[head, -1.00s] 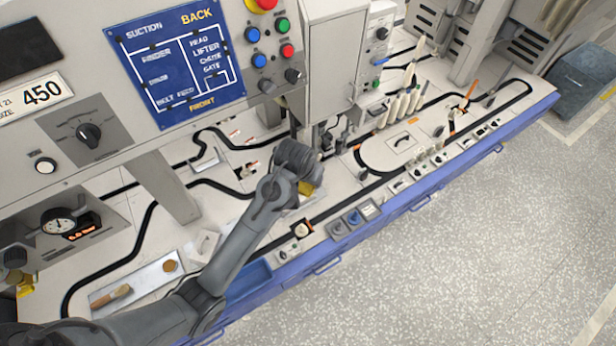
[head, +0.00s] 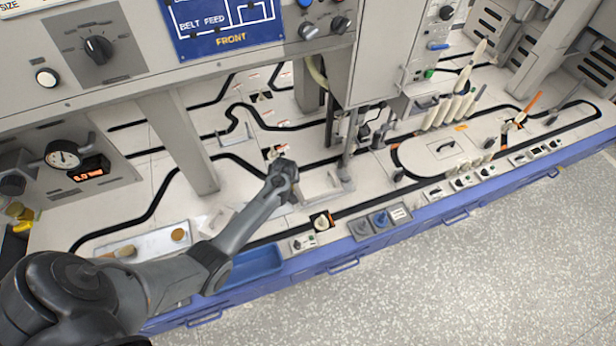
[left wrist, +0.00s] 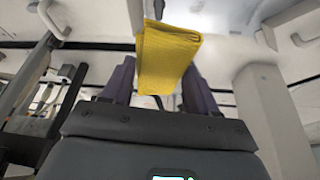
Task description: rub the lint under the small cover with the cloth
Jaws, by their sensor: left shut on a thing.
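My left gripper (left wrist: 160,88) is shut on a folded yellow cloth (left wrist: 168,58), which sticks out beyond its two dark fingers in the left wrist view. In the head view, my left wrist (head: 283,180) is over the pale machine deck, left of a light plate with a raised handle (head: 325,188). The fingers and the cloth are hidden there behind the wrist. A flat cover with a black handle (head: 447,149) lies inside the black track loop further right. I cannot tell which is the small cover. I cannot make out any lint. My right gripper is not in view.
The control cabinet (head: 380,60) overhangs the deck, with a support post (head: 183,140) left of my wrist. A tray with a brush (head: 150,246) and a blue bin (head: 255,262) are near the front left.

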